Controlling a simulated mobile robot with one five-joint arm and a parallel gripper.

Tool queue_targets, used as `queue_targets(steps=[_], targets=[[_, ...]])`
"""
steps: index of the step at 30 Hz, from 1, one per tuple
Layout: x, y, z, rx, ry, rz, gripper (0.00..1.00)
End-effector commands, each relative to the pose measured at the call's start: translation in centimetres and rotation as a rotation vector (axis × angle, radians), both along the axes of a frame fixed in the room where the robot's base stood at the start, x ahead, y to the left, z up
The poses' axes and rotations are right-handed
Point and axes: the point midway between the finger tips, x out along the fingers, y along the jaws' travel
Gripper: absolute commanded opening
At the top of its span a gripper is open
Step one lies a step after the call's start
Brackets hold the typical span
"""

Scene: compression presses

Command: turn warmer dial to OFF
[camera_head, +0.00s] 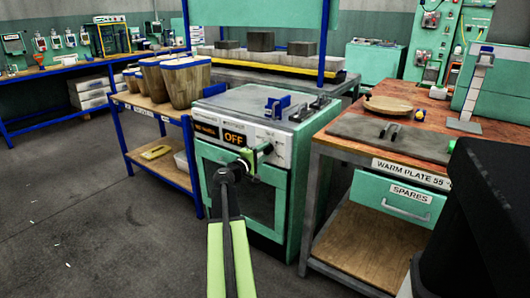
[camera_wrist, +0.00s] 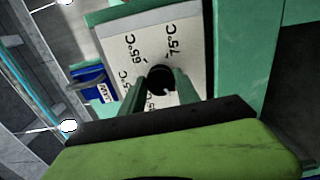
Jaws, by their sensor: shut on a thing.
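The warmer (camera_head: 245,185) is a green cabinet with a grey top and a glazed door, in the middle of the head view. A black sign (camera_head: 234,138) on its front reads OFF in orange. My gripper (camera_head: 262,152) is at the right part of the front panel and hides the dial there. In the wrist view, my gripper (camera_wrist: 160,95) is shut on the black dial (camera_wrist: 160,77), a finger on each side. The white dial plate (camera_wrist: 120,62) shows 65°C and 75°C; other marks are partly hidden by the fingers. Where the dial points cannot be told.
A blue part (camera_head: 278,106) stands on the warmer's top; a blue tab (camera_wrist: 88,75) shows beside the dial plate. A shelf cart (camera_head: 160,118) with wooden bins is close on the left. A workbench (camera_head: 370,155) with a green drawer (camera_head: 396,200) is on the right. Floor at front left is clear.

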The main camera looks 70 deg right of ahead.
Motion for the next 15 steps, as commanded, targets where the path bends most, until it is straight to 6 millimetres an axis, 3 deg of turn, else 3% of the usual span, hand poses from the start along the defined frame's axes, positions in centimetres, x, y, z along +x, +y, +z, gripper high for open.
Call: queue_targets(steps=[4, 5, 9, 15], targets=[[0.02, 0.03, -0.01, 0.0, 0.0, 0.0, 0.0], [0.02, 0.03, -0.01, 0.0, 0.0, 0.0, 0.39], [0.03, 0.03, -0.01, 0.0, 0.0, 0.0, 0.58], [0.05, 0.03, 0.0, 0.0, -0.001, 0.0, 0.59]])
